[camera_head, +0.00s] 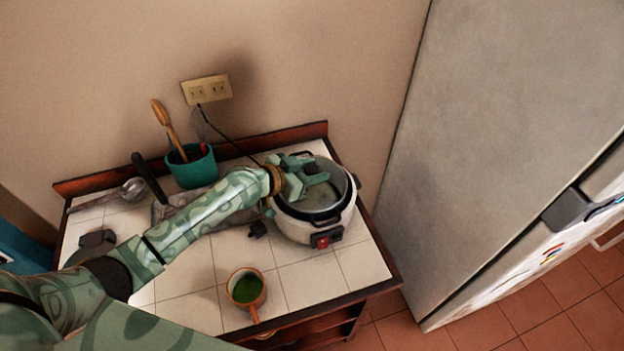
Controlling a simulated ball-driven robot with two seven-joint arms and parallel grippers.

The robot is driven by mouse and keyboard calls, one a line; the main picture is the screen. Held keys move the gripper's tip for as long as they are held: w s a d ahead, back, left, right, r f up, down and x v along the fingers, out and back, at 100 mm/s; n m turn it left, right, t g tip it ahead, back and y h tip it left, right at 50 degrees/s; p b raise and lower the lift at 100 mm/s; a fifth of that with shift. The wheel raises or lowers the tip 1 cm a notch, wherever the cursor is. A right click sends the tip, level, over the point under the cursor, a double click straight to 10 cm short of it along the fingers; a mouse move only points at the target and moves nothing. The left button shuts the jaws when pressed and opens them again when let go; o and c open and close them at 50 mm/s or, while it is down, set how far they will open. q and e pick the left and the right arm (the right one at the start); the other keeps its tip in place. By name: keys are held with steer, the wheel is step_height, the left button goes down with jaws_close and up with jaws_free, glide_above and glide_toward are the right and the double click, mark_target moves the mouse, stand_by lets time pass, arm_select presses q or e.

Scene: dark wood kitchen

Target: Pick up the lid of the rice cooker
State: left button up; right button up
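The white rice cooker (297,232) stands at the right end of the tiled counter, with a red switch on its front. Its round grey lid (325,199) with a dark rim lies on top. My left gripper (314,170) is over the far left part of the lid. Its two green fingers are spread apart, with a gap between them. The fingers and wrist cover part of the lid, and I cannot make out its knob or whether the fingers touch it. My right gripper is not in view.
A green pot (193,170) with wooden utensils stands at the back. An orange cup (246,289) with green contents is near the front edge. A ladle (133,188) lies at left. A cord runs to the wall socket (206,90). The fridge (480,150) stands to the right.

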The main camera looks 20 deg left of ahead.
arm_select(q)
jaws_close()
